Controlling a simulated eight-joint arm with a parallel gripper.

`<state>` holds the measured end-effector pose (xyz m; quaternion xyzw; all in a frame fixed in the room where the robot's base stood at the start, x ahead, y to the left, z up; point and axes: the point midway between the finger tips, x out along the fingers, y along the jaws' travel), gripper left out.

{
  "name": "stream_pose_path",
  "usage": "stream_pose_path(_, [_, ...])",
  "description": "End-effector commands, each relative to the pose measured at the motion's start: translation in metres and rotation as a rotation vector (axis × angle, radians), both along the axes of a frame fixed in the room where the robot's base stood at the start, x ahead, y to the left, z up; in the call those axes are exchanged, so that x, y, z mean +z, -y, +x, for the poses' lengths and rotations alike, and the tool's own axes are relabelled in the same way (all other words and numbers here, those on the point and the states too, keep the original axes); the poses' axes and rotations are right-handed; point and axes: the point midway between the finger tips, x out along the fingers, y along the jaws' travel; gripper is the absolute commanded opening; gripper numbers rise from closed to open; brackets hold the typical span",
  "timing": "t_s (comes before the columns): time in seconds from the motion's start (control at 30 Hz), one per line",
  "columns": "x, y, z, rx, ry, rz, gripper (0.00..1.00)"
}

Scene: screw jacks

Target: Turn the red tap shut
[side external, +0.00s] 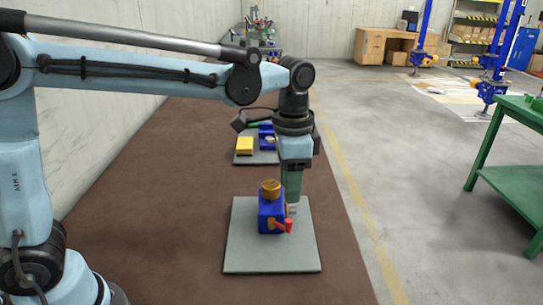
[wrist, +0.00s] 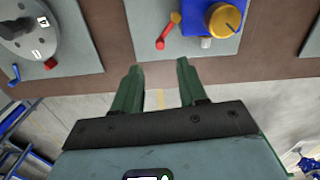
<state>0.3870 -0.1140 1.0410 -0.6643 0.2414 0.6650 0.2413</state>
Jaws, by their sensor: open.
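The red tap (side external: 288,227) has a red-ended handle on an orange stem at the front of a blue block (side external: 266,212). The block has a round brass knob (side external: 270,186) on top and stands on a grey plate (side external: 245,252). In the wrist view the red tap (wrist: 166,31) lies at the top, left of the blue block (wrist: 200,21), its handle angled down and left. My gripper (wrist: 159,66) is open and empty, its green fingers apart and below the tap in that view. In the side view my gripper (side external: 292,205) points down close by the block's right side; its fingertips are partly hidden.
Another plate with a yellow block (side external: 245,146) and blue parts lies farther back. The wrist view shows a grey dial (wrist: 31,27) with red and blue levers on a plate at left. A green table (side external: 515,181) stands at right. Brown mat beside the plate is clear.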

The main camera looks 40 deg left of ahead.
Motion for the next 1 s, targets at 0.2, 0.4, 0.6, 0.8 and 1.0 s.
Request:
stream_pose_path(0.2, [-0.037,0.0,0.0,0.001,0.001,-0.001,0.42])
stream_pose_path(0.4, [-0.065,0.0,0.0,0.002,0.001,-0.001,0.42])
stream_pose_path(0.6, [-0.08,0.0,0.0,0.002,0.001,-0.001,0.42])
stream_pose_path(0.8, [-0.084,0.0,0.0,0.002,0.001,-0.001,0.42])
stream_pose_path(1.0, [-0.084,0.0,0.0,0.002,0.001,-0.001,0.36])
